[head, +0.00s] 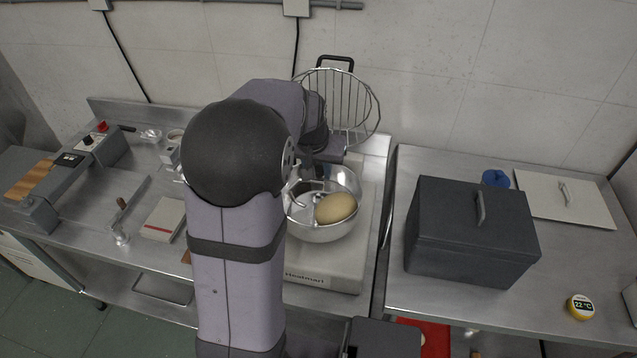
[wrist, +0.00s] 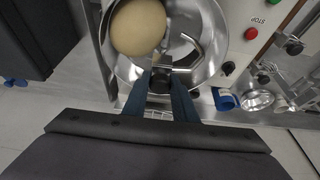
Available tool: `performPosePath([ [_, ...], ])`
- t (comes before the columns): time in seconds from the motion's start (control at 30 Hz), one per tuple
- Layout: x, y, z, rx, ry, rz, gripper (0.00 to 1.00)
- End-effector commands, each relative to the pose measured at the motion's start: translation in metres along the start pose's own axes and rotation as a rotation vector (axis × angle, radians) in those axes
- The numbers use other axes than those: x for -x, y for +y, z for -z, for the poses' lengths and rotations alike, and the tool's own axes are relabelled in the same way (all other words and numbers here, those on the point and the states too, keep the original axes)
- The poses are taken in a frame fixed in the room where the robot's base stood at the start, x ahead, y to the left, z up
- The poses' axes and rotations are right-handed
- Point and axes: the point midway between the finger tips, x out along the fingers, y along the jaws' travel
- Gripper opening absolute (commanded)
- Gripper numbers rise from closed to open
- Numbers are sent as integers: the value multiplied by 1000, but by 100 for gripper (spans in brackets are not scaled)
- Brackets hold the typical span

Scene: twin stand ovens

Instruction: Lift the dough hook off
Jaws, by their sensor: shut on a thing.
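The dough hook (wrist: 190,50) is a curved metal hook with a dark hub, seen in the wrist view over the steel bowl. My gripper (wrist: 173,98) is shut on the hook's hub end, its two blue-grey fingers on either side of it. In the head view the hook (head: 296,190) shows as a thin curve at the left inside of the bowl (head: 318,236), and my arm hides much of the mixer and gripper. A round ball of dough (head: 336,207) sits in the bowl and also shows in the wrist view (wrist: 138,27). I cannot tell whether the hook is apart from the mixer.
A wire guard (head: 352,105) stands raised behind the bowl. A dark lidded box (head: 470,232) and a pale lid with a handle (head: 566,198) are on the right table. A white box with a red stripe (head: 163,218) lies on the left table.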

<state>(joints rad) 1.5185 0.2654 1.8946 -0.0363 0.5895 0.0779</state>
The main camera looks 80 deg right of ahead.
Motion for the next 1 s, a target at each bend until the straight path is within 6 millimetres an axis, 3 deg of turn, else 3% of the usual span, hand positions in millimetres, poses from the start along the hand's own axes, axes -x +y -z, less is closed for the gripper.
performPosePath([
  [0.3, 38, 0, 17, -1, 4, 0, 0],
  [1.0, 66, 0, 28, -1, 2, 0, 0],
])
